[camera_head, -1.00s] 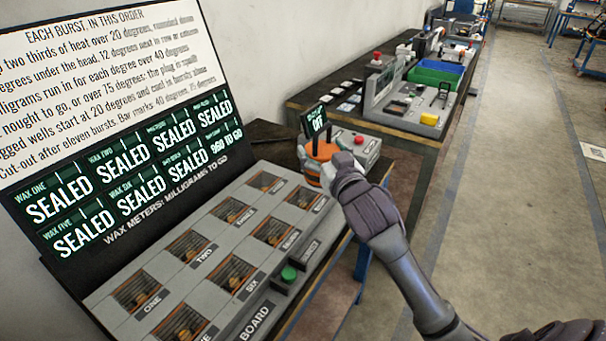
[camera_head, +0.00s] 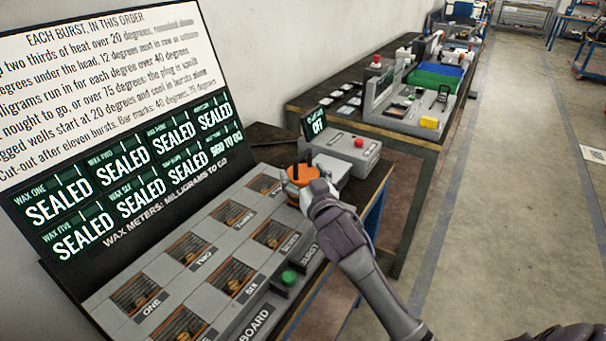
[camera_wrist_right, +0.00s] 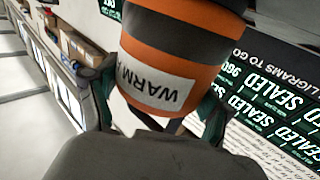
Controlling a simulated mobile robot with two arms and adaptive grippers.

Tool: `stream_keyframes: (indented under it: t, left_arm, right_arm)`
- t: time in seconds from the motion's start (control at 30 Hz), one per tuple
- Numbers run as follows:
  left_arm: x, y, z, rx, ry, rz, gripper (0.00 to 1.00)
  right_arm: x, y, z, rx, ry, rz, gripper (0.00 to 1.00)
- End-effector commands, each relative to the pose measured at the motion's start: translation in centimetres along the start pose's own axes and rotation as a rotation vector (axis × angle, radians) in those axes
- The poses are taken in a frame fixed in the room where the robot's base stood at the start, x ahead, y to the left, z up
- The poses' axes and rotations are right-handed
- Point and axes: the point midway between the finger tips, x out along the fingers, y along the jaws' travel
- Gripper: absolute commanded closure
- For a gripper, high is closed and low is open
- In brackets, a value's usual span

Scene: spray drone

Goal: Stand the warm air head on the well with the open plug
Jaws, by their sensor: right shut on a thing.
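The warm air head (camera_head: 301,175) is orange with a dark band. It also fills the top of the right wrist view (camera_wrist_right: 178,62), with a white label starting "WARM". My right gripper (camera_head: 308,186) is shut on it, above the far end of the wax board (camera_head: 205,278). I cannot tell whether the head touches the board. The meter panel (camera_head: 120,190) reads "SEALED" everywhere except its bottom right meter (camera_head: 226,145), which reads "960 TO GO". The well at the far end of the board's near row is mostly hidden by the head and gripper. My left gripper is out of view.
A grey unit with a red button (camera_head: 358,143) and a small screen reading "OFF" (camera_head: 315,122) stands just beyond the head. A green button (camera_head: 289,277) sits on the board's front edge. A second bench (camera_head: 425,142) with equipment stands behind.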

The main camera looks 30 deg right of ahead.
Motion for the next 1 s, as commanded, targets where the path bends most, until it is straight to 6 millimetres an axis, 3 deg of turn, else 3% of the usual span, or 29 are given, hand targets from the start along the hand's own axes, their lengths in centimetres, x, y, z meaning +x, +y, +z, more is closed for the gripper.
stream_keyframes:
  t: [0.03, 0.07, 0.17, 0.57, 0.77, 1.0]
  left_arm:
    - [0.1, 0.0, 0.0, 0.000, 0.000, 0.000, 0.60]
    - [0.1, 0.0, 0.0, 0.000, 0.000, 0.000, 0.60]
    - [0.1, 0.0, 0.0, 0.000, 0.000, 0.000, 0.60]
    - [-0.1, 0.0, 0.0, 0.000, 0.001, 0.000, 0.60]
    - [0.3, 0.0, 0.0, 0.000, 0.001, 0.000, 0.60]
    - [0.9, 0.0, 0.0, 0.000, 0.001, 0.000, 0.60]
  right_arm:
    - [0.0, 0.0, 0.0, 0.001, 0.004, 0.000, 0.80]
    - [0.0, 0.0, 0.3, 0.001, -0.001, 0.000, 0.18]
    - [0.0, 0.0, 0.2, 0.001, -0.001, 0.000, 0.02]
    - [0.0, 0.0, -0.2, 0.000, 0.000, 0.000, 0.00]
    - [-3.0, -0.1, 0.2, 0.003, -0.002, -0.002, 0.00]
    - [-8.2, 0.0, 0.2, 0.003, -0.003, -0.001, 0.00]
